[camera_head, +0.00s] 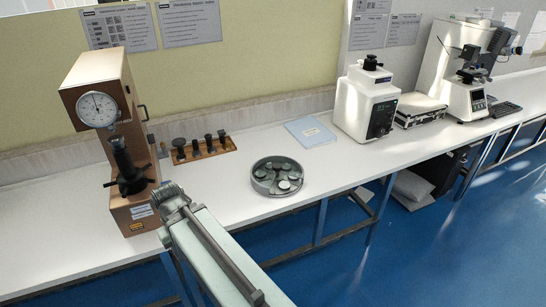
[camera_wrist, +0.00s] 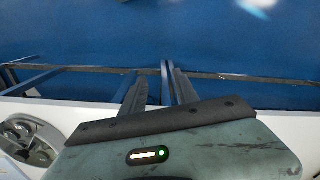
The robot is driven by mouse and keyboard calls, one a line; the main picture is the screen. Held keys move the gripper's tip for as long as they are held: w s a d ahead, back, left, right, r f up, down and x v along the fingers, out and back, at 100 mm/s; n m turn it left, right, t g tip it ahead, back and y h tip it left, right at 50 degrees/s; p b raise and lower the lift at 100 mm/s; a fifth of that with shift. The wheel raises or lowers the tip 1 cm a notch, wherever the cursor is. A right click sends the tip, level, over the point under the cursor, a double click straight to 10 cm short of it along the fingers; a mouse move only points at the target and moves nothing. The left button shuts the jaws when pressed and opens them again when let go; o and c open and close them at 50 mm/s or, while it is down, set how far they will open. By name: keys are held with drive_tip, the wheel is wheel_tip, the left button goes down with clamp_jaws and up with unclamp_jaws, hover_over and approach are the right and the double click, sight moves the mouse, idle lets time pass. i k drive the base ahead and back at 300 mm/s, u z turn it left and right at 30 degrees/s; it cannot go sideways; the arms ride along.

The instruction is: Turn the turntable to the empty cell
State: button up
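The turntable (camera_head: 270,194) is a round grey-green tray on the white bench, right of the tester with the dial. Several round grey-green pieces (camera_head: 284,185) lie in it; I cannot tell which cell is empty. In the wrist view the turntable (camera_wrist: 36,121) shows at the left edge, partly cut off. My gripper (camera_wrist: 160,76) shows in the wrist view as two dark fingers with a gap between them; it is open and holds nothing. It points over the bench edge toward the blue floor, apart from the turntable. In the head view the fingers cannot be made out.
A brown hardness tester (camera_head: 107,90) stands at the left. A wooden rack (camera_head: 206,151) of dark anvils stands behind, between tester and turntable. The bench (camera_head: 225,183) is clear around the turntable.

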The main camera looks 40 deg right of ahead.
sight(278, 167)
drive_tip(key=u, duration=0.05)
drive_tip(key=i, duration=1.1)
drive_tip(key=u, duration=0.05)
